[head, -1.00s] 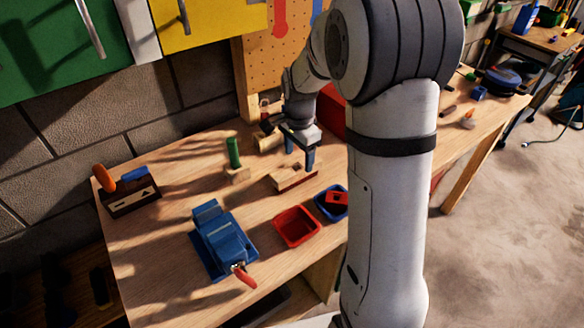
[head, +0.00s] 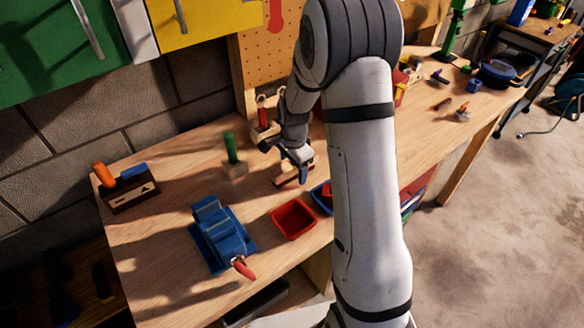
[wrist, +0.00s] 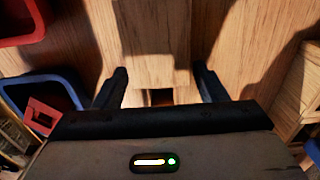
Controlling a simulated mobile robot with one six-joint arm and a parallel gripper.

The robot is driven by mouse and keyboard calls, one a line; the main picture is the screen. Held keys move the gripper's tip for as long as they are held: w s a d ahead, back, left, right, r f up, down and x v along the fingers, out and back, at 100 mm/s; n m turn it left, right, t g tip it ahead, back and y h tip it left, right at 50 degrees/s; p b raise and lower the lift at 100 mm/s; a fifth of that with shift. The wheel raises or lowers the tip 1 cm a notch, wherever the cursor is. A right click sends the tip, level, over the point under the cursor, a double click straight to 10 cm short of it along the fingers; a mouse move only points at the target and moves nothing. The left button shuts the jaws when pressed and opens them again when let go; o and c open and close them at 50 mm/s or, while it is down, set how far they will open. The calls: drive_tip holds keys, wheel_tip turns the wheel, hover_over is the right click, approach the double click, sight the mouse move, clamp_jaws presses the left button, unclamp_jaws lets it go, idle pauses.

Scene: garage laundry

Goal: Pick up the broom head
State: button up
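The broom head, a light wooden block with a dark red underside (head: 284,179), lies on the workbench near the middle in the head view. My gripper (head: 303,176) is right at it, its fingers pointing down and covering part of it. I cannot tell whether they touch it. In the wrist view my gripper (wrist: 160,88) has its two dark fingers wide apart. Wood-coloured surfaces show between and beyond them, and I cannot clearly tell the broom head from the bench there.
A red bin (head: 293,219) and a blue bin (head: 321,197) stand in front. A blue vise (head: 221,236) is to the left. A green-handled tool on a wooden block (head: 231,155) stands left of my gripper. A wooden box with an orange handle (head: 131,194) is far left.

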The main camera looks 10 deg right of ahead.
drive_tip(key=c, duration=1.2)
drive_tip(key=shift+r, duration=0.15)
